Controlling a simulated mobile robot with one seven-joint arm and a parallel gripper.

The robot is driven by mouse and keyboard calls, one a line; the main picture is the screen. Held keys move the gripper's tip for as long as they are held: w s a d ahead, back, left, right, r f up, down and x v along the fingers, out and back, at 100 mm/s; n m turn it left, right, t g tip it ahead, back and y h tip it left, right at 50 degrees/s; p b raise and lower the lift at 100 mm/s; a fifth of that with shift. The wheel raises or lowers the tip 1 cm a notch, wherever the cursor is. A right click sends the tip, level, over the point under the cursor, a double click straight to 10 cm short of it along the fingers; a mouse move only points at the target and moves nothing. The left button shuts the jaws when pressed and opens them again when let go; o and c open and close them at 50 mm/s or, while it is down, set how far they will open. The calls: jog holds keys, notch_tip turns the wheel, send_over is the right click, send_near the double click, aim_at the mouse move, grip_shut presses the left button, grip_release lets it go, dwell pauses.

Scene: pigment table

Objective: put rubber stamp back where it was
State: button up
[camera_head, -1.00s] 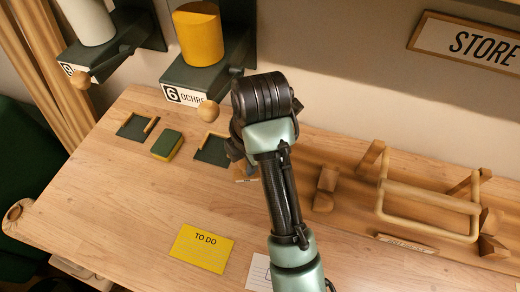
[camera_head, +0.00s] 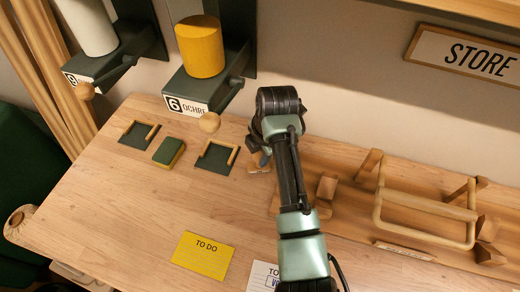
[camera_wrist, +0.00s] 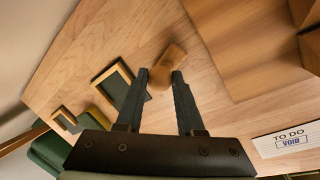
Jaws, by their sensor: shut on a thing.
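My gripper (camera_wrist: 168,77) is shut on the rubber stamp, a small wooden piece with a rounded handle between the fingertips and a blocky body (camera_wrist: 174,56) beyond them in the wrist view. In the head view my arm covers most of the gripper. Part of one finger and a small wooden piece with a pale label (camera_head: 258,169) show just left of the arm, close to the right-hand dark green corner-framed pad (camera_head: 216,158). That pad also shows in the wrist view (camera_wrist: 118,88), left of the fingers. I cannot tell how high the stamp is above the table.
A second framed pad (camera_head: 138,134) and a green-yellow block (camera_head: 168,152) lie to the left. A yellow TO DO card (camera_head: 202,256) and a white card marked VOID (camera_wrist: 289,142) lie in front. A wooden rack (camera_head: 425,205) stands right. Dispensers with knobs (camera_head: 209,122) overhang the back edge.

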jog(key=shift+w+f, duration=0.1)
jog(key=shift+w, duration=0.05)
jog(key=shift+f, duration=0.15)
jog(key=o, duration=1.1)
jog(key=shift+c, duration=0.2)
jog(key=v, duration=1.2)
jog(key=shift+b, duration=0.45)
